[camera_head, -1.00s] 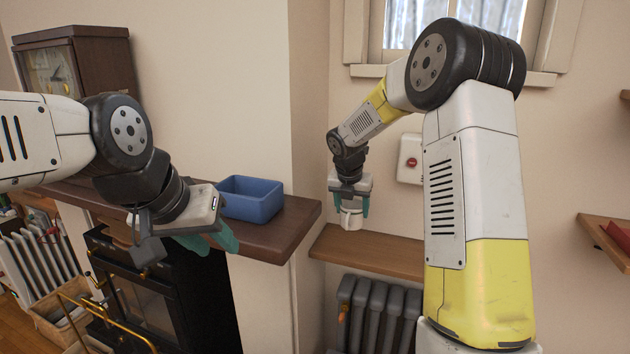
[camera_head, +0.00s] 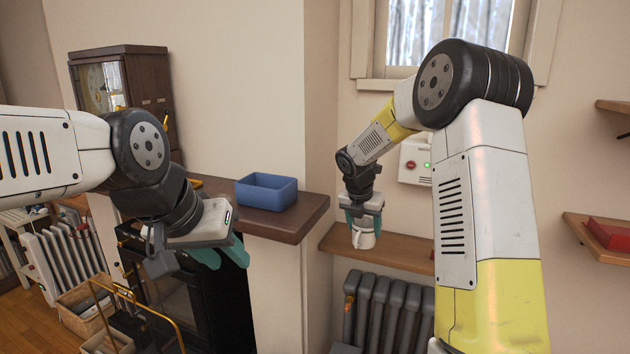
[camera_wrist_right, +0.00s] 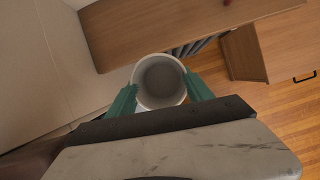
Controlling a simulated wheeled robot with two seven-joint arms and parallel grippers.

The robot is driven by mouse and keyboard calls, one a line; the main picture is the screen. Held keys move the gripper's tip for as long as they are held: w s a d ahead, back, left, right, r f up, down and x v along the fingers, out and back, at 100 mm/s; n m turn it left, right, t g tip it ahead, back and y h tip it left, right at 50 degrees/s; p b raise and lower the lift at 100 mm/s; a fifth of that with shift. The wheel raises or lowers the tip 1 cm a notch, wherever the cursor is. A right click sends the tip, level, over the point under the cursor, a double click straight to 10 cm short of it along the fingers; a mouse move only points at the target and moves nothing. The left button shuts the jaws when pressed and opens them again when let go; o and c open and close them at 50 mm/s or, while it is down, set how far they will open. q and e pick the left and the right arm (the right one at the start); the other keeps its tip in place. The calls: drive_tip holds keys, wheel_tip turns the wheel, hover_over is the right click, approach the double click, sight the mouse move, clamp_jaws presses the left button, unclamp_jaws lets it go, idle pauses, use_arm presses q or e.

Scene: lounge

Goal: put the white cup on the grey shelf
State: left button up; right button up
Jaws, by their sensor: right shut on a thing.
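The white cup (camera_head: 364,241) is between the teal fingers of my right gripper (camera_head: 363,222), which is shut on it. It hangs upright in front of or above the brown wooden shelf (camera_head: 400,251); I cannot tell whether they touch. I see no clearly grey shelf. In the right wrist view, the cup (camera_wrist_right: 160,82) shows its open, empty inside between the fingers (camera_wrist_right: 161,96), close to the edge of a wooden board (camera_wrist_right: 150,30). My left gripper (camera_head: 222,254) is in front of the brown mantel and holds nothing visible; its finger gap is unclear.
A blue box (camera_head: 267,193) stands on the brown mantel (camera_head: 293,225), left of the cup. A grey radiator (camera_head: 385,309) is below the wooden shelf. A white wall box (camera_head: 415,150) hangs above it. Another shelf (camera_head: 580,232) at right carries a red thing (camera_head: 608,233).

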drive_tip(key=f+m, duration=0.1)
drive_tip(key=s+f+m, duration=0.1)
drive_tip(key=m, duration=0.1)
drive_tip(key=shift+s+d+g+h, duration=0.2)
drive_tip(key=shift+g+h, duration=0.1)
drive_tip(key=shift+h, duration=0.1)
drive_tip(key=s+f+m+g+y, duration=0.1)
drive_tip(key=s+f+m+g, duration=0.2)
drive_tip(key=m, duration=1)
drive_tip(key=s+d+f+m+g+y, duration=0.1)
drive_tip(key=s+f+m+g, duration=0.3)
drive_tip(key=s+f+m, duration=0.4)
drive_tip(key=shift+s+f+m+g+y, duration=0.4)
drive_tip(key=shift+s+m, duration=0.9)
drive_tip(key=shift+m, duration=1.8)
drive_tip(key=shift+d+r, duration=0.1)
drive_tip(key=shift+r, duration=0.05)
